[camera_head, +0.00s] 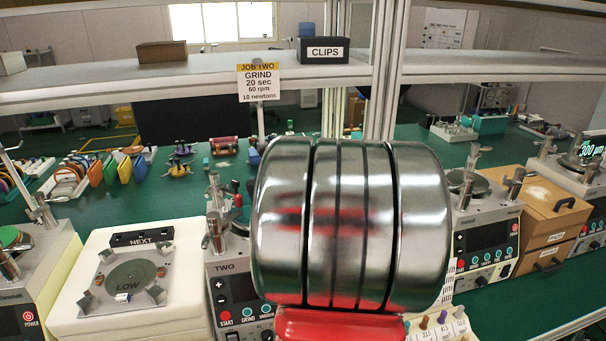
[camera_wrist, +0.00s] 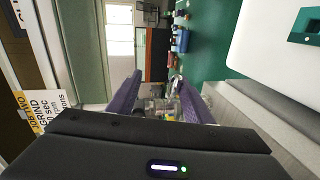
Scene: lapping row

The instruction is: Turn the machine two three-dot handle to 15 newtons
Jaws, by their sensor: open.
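Machine two (camera_head: 228,288) stands in the middle of the bench in the head view, with "TWO", a dark screen and START, GRIND and other buttons on its front. My own silver and red arm link covers its right part. I cannot make out a three-dot handle or a newton reading on it. My gripper (camera_wrist: 159,77) shows in the wrist view as two purple fingers, apart. Blurred clear or metallic shapes show between them, and I cannot tell what these are. The gripper does not show in the head view.
A sign (camera_head: 259,83) reads job two, grind, 20 sec, 60 rpm, 10 newtons. Another machine (camera_head: 490,240) stands right.

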